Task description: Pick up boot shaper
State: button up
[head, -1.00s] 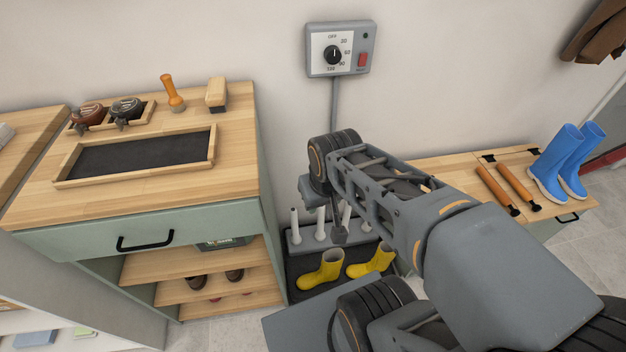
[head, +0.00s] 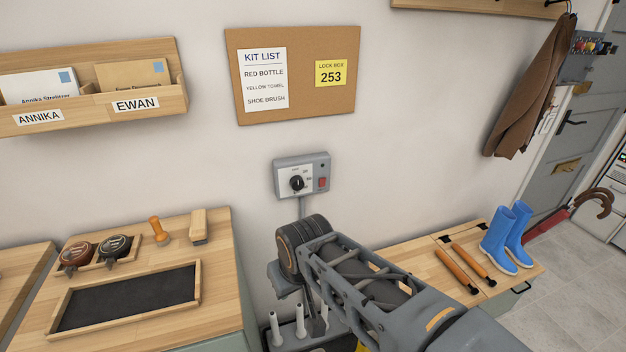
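Two orange rods with dark ends, which look like the boot shapers, lie side by side on the wooden bench: the left rod (head: 455,271) and the right rod (head: 473,262). They are apart from my gripper. My gripper (head: 316,318) hangs pointing down at lower centre, left of the bench and in front of the white posts of a grey rack. My own arm hides part of it, and its fingers are too small and dark to tell open from shut.
Blue boots (head: 507,238) stand right of the rods on the bench (head: 415,262). A cabinet with a dark-lined tray (head: 130,297), two round tins and brushes is at left. A control box (head: 301,176) and cork board (head: 340,105) are on the wall.

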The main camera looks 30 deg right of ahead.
aim_at(452, 267)
jog(key=u, duration=0.1)
jog(key=k, duration=0.95)
jog(key=z, duration=1.45)
jog(key=i, duration=0.7)
jog(key=z, duration=0.35)
jog(key=k, duration=0.45)
jog(key=z, duration=0.15)
